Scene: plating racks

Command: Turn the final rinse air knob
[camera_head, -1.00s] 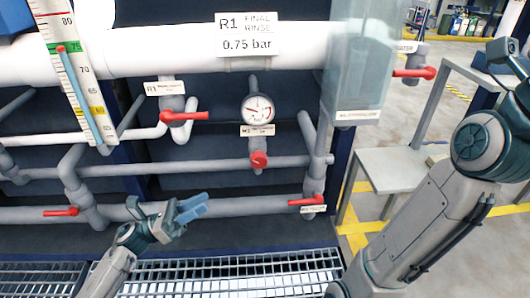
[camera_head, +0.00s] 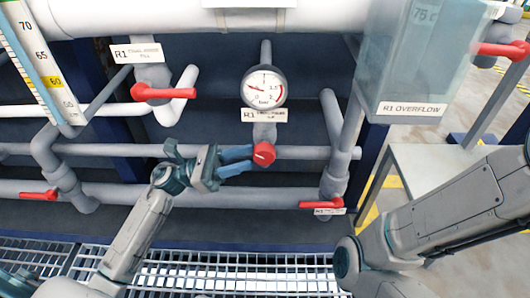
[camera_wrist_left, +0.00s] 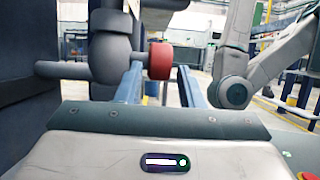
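The red round knob (camera_head: 264,153) sits on the grey pipe below a dial gauge (camera_head: 264,88) and its small R1 label (camera_head: 264,115), whose smaller print is hard to read. My left gripper (camera_head: 250,160) reaches it from the left, with its blue fingertips at the knob.
Red lever handles are at the upper left (camera_head: 163,92), lower left (camera_head: 38,195), lower right (camera_head: 320,205) and far right (camera_head: 502,50). A translucent R1 overflow tank (camera_head: 412,60) hangs at the right. A metal grating (camera_head: 210,270) lies below the pipes.

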